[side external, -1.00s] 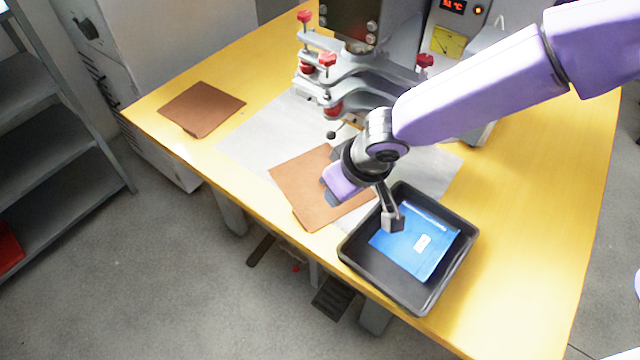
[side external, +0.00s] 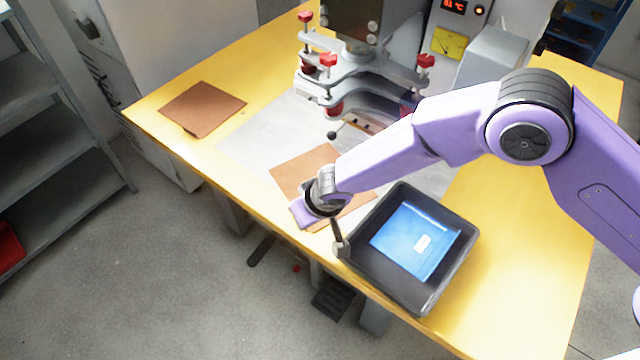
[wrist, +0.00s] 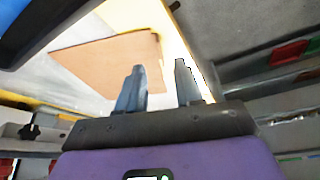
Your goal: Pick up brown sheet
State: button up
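One flat brown sheet (side external: 295,168) lies on the pale grey mat in front of the press, partly hidden by my arm and hand in the side view. Its surface also shows in the wrist view (wrist: 100,62), left of my fingers. A second brown sheet (side external: 202,108) lies on the yellow table at the far left. My gripper (side external: 339,246) is over the front table edge, beside the black tray's left rim. In the wrist view my gripper (wrist: 160,82) has its two fingers apart with nothing between them.
The black tray (side external: 390,285) holds a blue packet (side external: 415,242) and stands right of the mat. The press (side external: 365,75) with red knobs stands behind the mat. The yellow table (side external: 515,255) is clear on the right. A grey shelf (side external: 50,130) stands at the left.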

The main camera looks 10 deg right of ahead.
jog(key=shift+w+x, duration=0.15)
jog(key=shift+x, duration=1.8)
jog(key=shift+w+x, duration=0.1)
jog(key=shift+x, duration=1.85)
jog(key=shift+a+r, duration=0.1)
jog(key=shift+c, duration=0.3)
grip_shut()
